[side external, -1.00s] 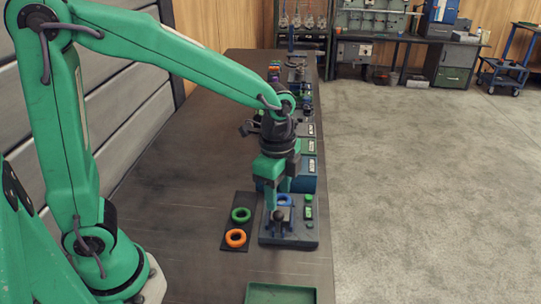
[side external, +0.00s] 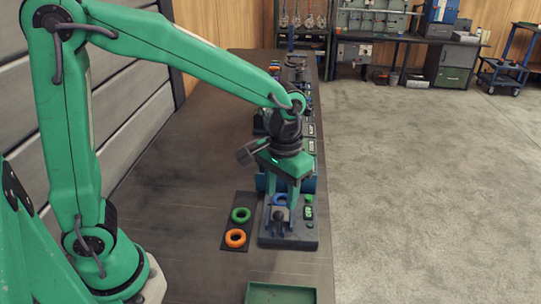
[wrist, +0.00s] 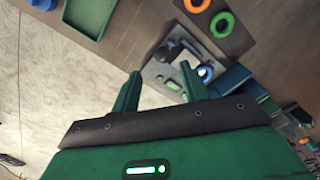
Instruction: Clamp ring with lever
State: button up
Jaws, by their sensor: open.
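A dark fixture plate (side external: 290,242) stands on the bench, with a blue ring (side external: 279,199), a black-knobbed part (side external: 279,216) and a green-lit panel (side external: 308,212) on it. I cannot tell whether the knob belongs to the clamp's lever. My gripper (side external: 283,204) points down at the plate, open, with its fingers apart and nothing seen between them. In the wrist view my gripper (wrist: 160,70) shows its fingertips beside the fixture, the right one near the blue ring (wrist: 205,73). Contact with the fixture cannot be told. The flanged pipe is not clearly visible.
A dark mat left of the fixture holds a green ring (side external: 241,215) and an orange ring (side external: 235,238). A green tray (side external: 281,292) lies at the near bench edge. Blue and dark boxes line the bench behind the fixture. The bench's left side is clear.

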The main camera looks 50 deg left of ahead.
aim_at(279, 214)
jog(key=shift+n, duration=0.4)
jog(key=shift+f, duration=0.1)
jog(key=shift+a+f, duration=0.15)
jog(key=shift+f, duration=1.75)
jog(key=shift+a+f, duration=0.1)
jog(key=shift+f, duration=1.8)
jog(key=shift+c, duration=0.2)
grip_shut()
